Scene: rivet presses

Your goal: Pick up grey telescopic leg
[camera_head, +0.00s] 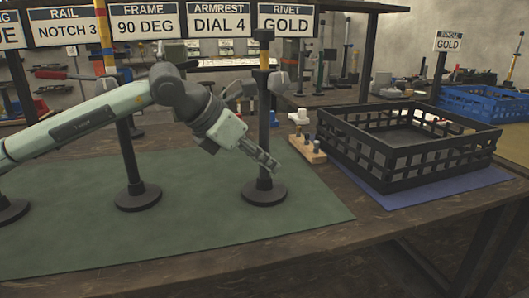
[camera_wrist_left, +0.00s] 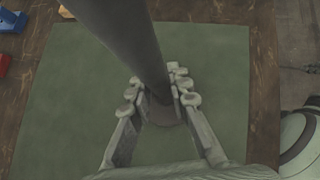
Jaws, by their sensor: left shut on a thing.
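A dark grey telescopic leg (camera_head: 264,118) stands upright with its round base (camera_head: 264,194) at the right part of the green mat. A yellow band shows near its top. My left gripper (camera_head: 262,159) reaches it from the left and is shut on its lower shaft, above the base. In the left wrist view, the leg's shaft (camera_wrist_left: 128,38) runs between the two fingers of the left gripper (camera_wrist_left: 158,98). The base looks to be on the mat; any small gap under it cannot be told. My right gripper is not in view.
Two similar legs stand left on the green mat (camera_head: 310,215), one with a dark base (camera_head: 137,197). A black crate (camera_head: 400,172) sits on a blue mat at right, beside a small wooden block with pegs (camera_head: 307,150). Signs hang above. The mat's front is clear.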

